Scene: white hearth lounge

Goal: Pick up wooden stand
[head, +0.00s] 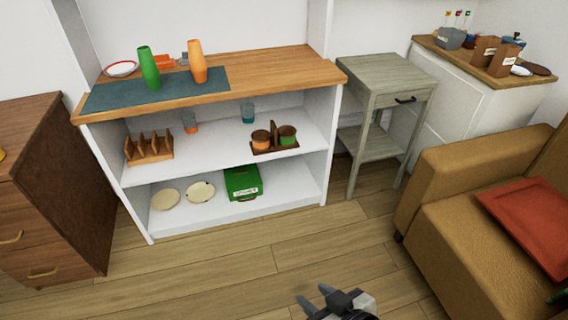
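A wooden stand (149,148) with several upright slats sits at the left end of the middle shelf in the white shelf unit. A dark wooden holder (275,138) with an upright middle handle and two small pots stands further right on that shelf. My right gripper (313,294) shows at the bottom edge, above the floor and well apart from the shelf unit. Its two fingers are apart with nothing between them. My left gripper is out of view.
Two glasses (247,112) stand behind on the middle shelf. A green box (243,183) and round plates are on the bottom shelf. A brown cabinet (60,190) stands left, a grey side table (385,80) and tan sofa (450,180) right. Floor in front is clear.

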